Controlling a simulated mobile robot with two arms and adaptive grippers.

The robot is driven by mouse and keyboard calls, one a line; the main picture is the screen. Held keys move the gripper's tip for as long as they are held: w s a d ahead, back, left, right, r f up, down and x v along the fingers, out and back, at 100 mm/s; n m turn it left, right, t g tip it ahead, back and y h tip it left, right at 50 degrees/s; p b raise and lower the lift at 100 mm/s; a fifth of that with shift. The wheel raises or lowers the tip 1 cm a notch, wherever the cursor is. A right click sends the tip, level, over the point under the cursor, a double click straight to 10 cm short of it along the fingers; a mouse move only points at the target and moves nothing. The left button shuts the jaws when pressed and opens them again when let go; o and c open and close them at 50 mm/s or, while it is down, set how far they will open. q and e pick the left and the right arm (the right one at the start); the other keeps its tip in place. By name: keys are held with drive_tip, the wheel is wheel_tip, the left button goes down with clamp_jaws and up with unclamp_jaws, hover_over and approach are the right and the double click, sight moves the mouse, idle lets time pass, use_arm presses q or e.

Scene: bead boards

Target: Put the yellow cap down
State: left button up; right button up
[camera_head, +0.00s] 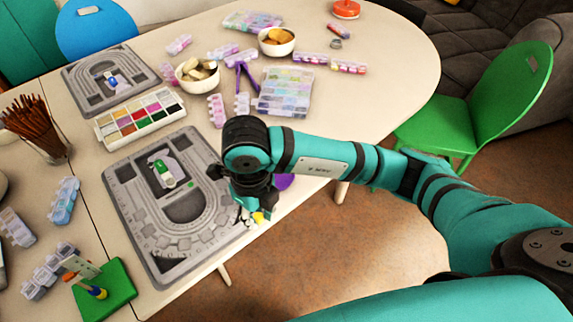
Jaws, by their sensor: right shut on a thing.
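My right gripper (252,213) points down near the right edge of the near grey bead board (150,258). It is shut on a small yellow thing, the yellow cap (259,217), which shows only in part below the fingers. I cannot tell whether the cap touches the table or hangs just above it. A purple rounded thing (284,181) shows partly behind my wrist. My left gripper is not in view.
A green and white item (163,172) lies on the near board. A paint palette (142,118), bead boxes (288,90) and white bowls (276,50) stand behind. A green tray (118,284) is at the front left. The table's edge is close to my gripper.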

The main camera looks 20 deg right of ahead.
drive_tip(key=w+d, duration=0.2)
drive_tip(key=w, duration=0.2)
drive_tip(key=w+d+f+p, duration=0.1)
drive_tip(key=w+d, duration=0.2)
drive_tip(key=w, duration=0.1)
drive_tip(key=w+d, duration=0.2)
drive_tip(key=w, duration=0.2)
drive_tip(key=shift+w+d+f+p, duration=0.15)
drive_tip(key=shift+w+d+p, duration=0.1)
drive_tip(key=shift+d+p, duration=0.15)
drive_tip(key=shift+w+d+f, duration=0.1)
drive_tip(key=shift+w, duration=0.1)
drive_tip(key=shift+f, duration=0.25)
wheel_tip(320, 180, down, 3)
drive_tip(key=shift+r, duration=0.1)
drive_tip(key=shift+f, duration=0.4)
drive_tip(key=o, duration=0.7)
